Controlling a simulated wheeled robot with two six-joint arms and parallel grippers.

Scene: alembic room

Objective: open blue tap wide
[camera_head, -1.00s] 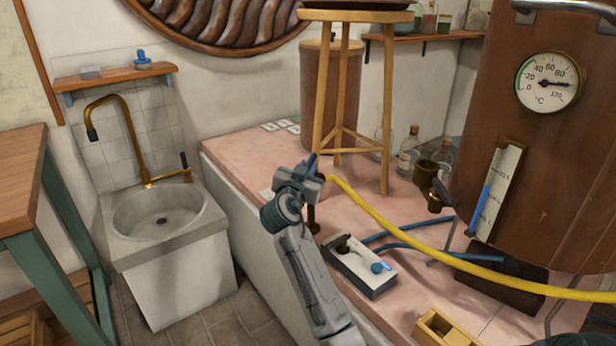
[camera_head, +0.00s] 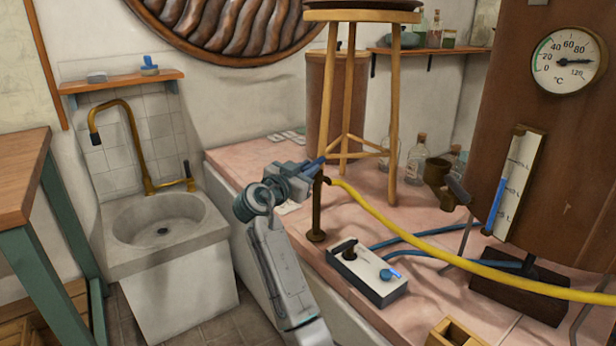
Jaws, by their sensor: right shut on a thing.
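A brown standpipe tap (camera_head: 317,212) rises from the pink tiled counter, with a yellow hose (camera_head: 400,228) leading off its top to the right. A blue lever (camera_head: 317,163) shows at the tap's top, slanting up to the right. My right gripper (camera_head: 308,169) is shut at the blue lever, just left of the pipe's top. The gripper partly hides the lever, so its full angle is hard to tell. My left gripper is not in view.
A switch box (camera_head: 367,272) with a blue knob stands right of the tap, with blue hoses behind it. A wooden stool (camera_head: 391,110) stands behind. A brown boiler (camera_head: 560,170) fills the right side. A sink (camera_head: 160,225) is at the left.

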